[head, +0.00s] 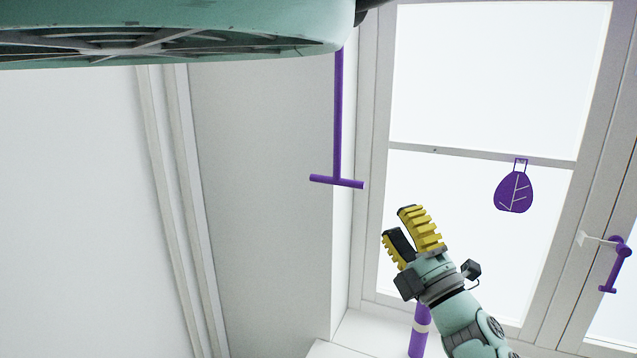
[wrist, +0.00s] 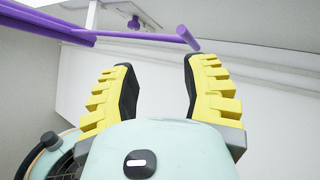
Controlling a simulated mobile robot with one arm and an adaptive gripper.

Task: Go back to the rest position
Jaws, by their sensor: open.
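My gripper (head: 405,226) has yellow ridged fingers with black pads. In the head view it is raised in front of the window, pointing up and to the left. In the wrist view its two fingers (wrist: 160,80) stand apart with nothing between them, so it is open and empty. A purple T-shaped bar (head: 338,120) hangs above and to the left of it in the head view, apart from the fingers in that picture. A purple bar (wrist: 120,38) also crosses the wrist view beyond the fingertips.
A purple leaf-shaped ornament (head: 513,191) shows against the window (head: 480,80). A purple window handle (head: 617,265) is at the right. A purple cylinder (head: 419,335) stands behind my arm, partly hidden, near the sill (head: 365,330). The grey wall (head: 260,200) at the left is bare.

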